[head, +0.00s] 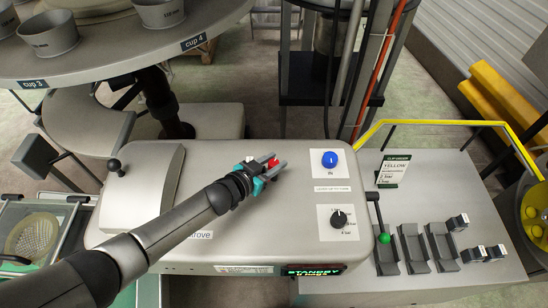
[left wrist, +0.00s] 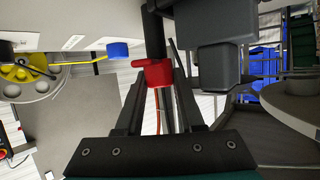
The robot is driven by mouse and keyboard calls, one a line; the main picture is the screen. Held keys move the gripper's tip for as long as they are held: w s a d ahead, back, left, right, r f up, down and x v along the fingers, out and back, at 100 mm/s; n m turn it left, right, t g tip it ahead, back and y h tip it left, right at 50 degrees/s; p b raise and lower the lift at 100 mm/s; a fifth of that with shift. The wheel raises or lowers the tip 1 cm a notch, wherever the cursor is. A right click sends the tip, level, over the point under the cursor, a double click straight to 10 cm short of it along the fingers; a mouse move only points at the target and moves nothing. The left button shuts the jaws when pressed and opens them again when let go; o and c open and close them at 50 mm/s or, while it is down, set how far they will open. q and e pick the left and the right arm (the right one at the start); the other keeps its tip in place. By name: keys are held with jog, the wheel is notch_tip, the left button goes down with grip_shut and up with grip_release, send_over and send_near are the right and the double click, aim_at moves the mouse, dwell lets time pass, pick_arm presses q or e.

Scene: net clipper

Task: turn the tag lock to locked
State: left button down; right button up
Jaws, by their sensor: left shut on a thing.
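The red tag lock (head: 272,161) is a small red piece on top of the grey machine housing, between the fingers of my left gripper (head: 275,166). In the left wrist view the red tag lock (left wrist: 153,72) has a short arm pointing left and sits at the fingertips of my left gripper (left wrist: 158,86). The fingers are shut on it. Part of it is hidden by the fingers in the head view, and I cannot tell whether it stands at locked. My right gripper is not in view.
On the machine housing (head: 245,238) are a blue button (head: 330,160) and a black dial (head: 339,218) to the right. A display (head: 314,270) reads STANDBY. A round table (head: 110,62) with cups is behind left.

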pick_arm(q)
jog(key=shift+w+a+m+g+h, duration=0.2)
jog(key=shift+m+g+h, duration=0.35)
jog(key=shift+m, duration=0.25)
jog(key=shift+f+m+g+h+b, duration=0.1)
jog(key=shift+m+g+h+b, duration=0.8)
jog(key=shift+m+g, duration=0.15)
jog(key=m+g+h+b, duration=0.1)
jog(key=m+g+b, duration=0.3)
jog(key=b, duration=0.3)
jog(key=m+g+h+b, duration=0.1)
jog(key=m+g+b, duration=0.3)
jog(key=b, duration=0.4)
jog(key=shift+s+d+f+g, duration=0.1)
jog(key=shift+s+d+g, duration=0.05)
jog(key=shift+g, duration=0.25)
jog(key=shift+r+m+g+b, duration=0.2)
jog(key=shift+m+g+b, duration=0.45)
jog(key=shift+b, duration=0.65)
jog(key=c, duration=0.5)
grip_release()
